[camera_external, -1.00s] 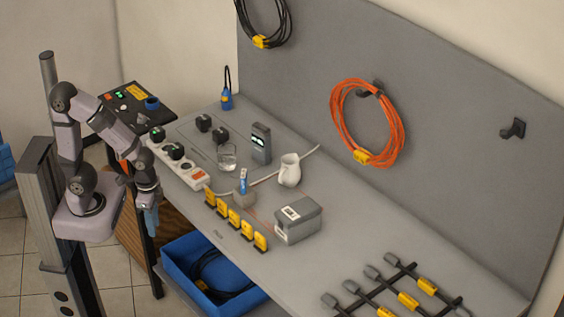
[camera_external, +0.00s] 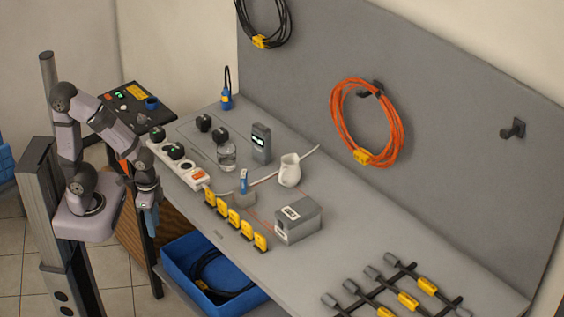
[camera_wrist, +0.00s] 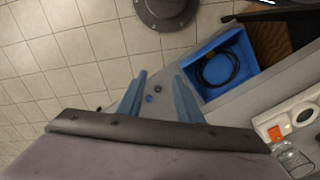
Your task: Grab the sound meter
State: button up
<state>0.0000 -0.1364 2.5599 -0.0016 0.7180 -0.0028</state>
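The sound meter appears to be the dark grey upright handheld device (camera_external: 261,143) with a small lit display. It stands on the bench behind the glass jar and left of the white jug. I do not see it in the wrist view. My gripper (camera_external: 152,222) hangs pointing down off the bench's left front edge, well away from the device. In the wrist view my gripper (camera_wrist: 160,76) has its two blue fingers spread, with nothing between them.
A power strip (camera_external: 196,173) with plugs, a glass jar (camera_external: 226,157), a white jug (camera_external: 289,172) and a grey box (camera_external: 298,218) stand on the bench. Yellow tags (camera_external: 234,218) line its front. A blue bin (camera_wrist: 240,54) is below. The bench's right middle is clear.

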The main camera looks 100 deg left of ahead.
jog(key=o, duration=1)
